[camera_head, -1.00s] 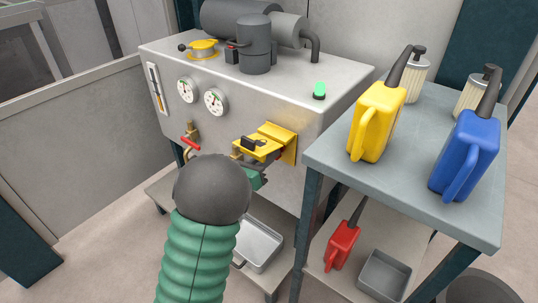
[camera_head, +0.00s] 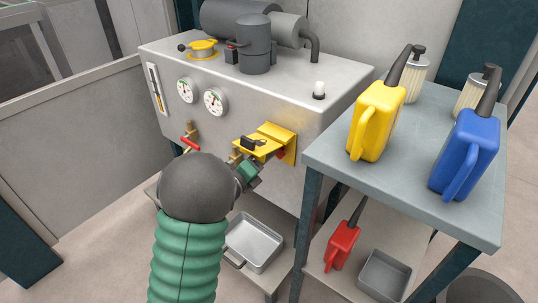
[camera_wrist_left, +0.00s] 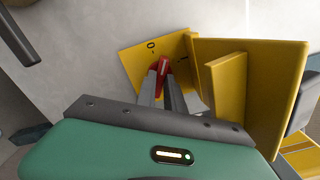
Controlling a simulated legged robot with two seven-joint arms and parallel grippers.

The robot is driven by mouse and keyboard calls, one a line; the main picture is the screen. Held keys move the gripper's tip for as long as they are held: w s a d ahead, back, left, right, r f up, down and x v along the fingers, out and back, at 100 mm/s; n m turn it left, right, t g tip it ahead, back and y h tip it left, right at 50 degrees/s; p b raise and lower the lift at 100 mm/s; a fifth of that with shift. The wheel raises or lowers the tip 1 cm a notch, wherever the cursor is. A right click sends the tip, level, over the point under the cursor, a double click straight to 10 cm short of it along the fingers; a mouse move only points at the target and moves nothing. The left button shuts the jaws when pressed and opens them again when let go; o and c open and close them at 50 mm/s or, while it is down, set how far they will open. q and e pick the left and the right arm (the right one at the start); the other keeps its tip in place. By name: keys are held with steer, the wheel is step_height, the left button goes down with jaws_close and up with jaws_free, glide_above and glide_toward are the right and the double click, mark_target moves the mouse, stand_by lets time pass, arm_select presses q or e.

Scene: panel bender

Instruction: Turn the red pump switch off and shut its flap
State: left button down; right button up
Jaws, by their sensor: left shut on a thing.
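The red pump switch (camera_wrist_left: 163,63) sits on a yellow plate (camera_wrist_left: 137,62) with a dark 0 mark near its handle, in the left wrist view. A bit of red also shows under the yellow flap (camera_head: 262,143) in the head view. The flap (camera_wrist_left: 262,85) stands open, raised away from the plate, with a black knob on it in the head view. My left gripper (camera_wrist_left: 164,78) has its two fingers closed around the red handle. In the head view my left gripper (camera_head: 256,164) is beneath the flap, partly hidden by my arm. My right gripper is not in view.
The lamp (camera_head: 319,90) on the grey machine (camera_head: 300,70) is white and unlit. A red-handled valve (camera_head: 190,144) is left of the flap. A side table (camera_head: 410,180) at right holds a yellow can (camera_head: 377,122) and a blue can (camera_head: 466,155). A metal tray (camera_head: 255,243) lies below.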

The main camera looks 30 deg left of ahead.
arm_select(q)
steer(key=n, duration=0.6)
steer(key=shift+a+f+p, duration=0.1)
steer(key=shift+a+p, duration=0.1)
steer(key=shift+p, duration=0.1)
stand_by(0.4)
steer(key=c, duration=1.4)
jaws_free()
steer(key=shift+c, duration=0.2)
steer(key=shift+s, duration=0.1)
steer(key=s+a+p, duration=0.1)
steer(key=s+p, duration=0.9)
steer(key=s, duration=0.6)
steer(key=shift+s+a+f, duration=0.15)
steer(key=shift+s+a, duration=0.05)
steer(key=shift+s, duration=0.1)
